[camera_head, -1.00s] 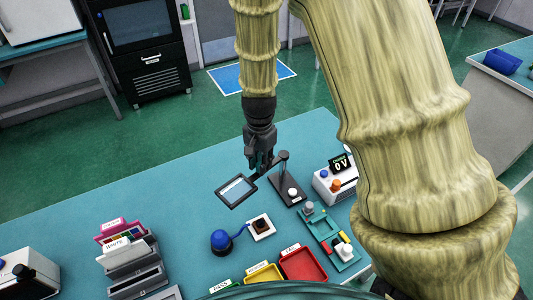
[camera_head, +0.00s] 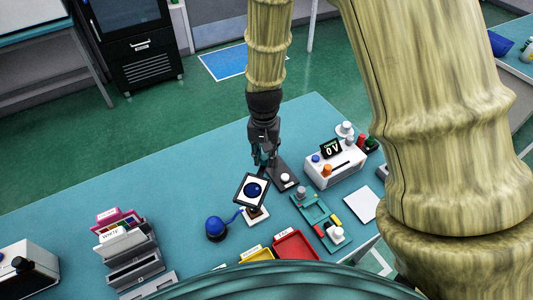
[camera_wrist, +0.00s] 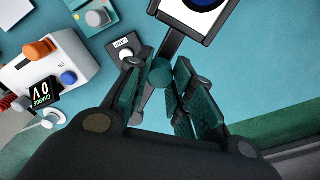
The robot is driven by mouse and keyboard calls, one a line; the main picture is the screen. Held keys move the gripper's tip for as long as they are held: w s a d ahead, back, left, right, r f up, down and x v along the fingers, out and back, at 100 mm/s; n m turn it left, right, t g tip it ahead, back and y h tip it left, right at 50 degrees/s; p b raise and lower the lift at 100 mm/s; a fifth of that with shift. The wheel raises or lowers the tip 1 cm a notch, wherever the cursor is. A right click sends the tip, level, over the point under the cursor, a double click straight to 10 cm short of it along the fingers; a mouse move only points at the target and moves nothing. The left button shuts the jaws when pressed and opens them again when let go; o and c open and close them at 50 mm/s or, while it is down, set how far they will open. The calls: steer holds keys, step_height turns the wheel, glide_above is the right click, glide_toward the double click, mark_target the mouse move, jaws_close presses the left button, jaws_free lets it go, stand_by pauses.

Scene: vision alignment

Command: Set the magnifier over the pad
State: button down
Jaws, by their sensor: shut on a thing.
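The magnifier is a black-framed square lens (camera_head: 252,190) on an arm from a dark stand base (camera_head: 283,173) with a white knob. The lens shows a dark blue disc on white; part of it is at the top of the wrist view (camera_wrist: 205,12). The white pad (camera_head: 261,219) with a brown middle lies just below the frame in the head view, partly hidden by it. The lens appears above and slightly beyond the pad's visible part. My gripper (camera_head: 264,158) is shut on the magnifier arm's round joint, seen between the fingers in the wrist view (camera_wrist: 160,72).
A blue dome (camera_head: 215,229) with a cord stands left of the pad. Red (camera_head: 296,246) and yellow (camera_head: 257,255) trays lie in front. A white meter box (camera_head: 335,166) and a green fixture (camera_head: 318,212) stand to the right. Grey racks (camera_head: 132,262) are at left.

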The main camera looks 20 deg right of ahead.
mark_target(265, 157)
steer(key=shift+w+d, duration=0.1)
steer(key=c, duration=1.2)
jaws_free()
steer(key=shift+d, duration=0.1)
step_height(265, 157, up, 12)
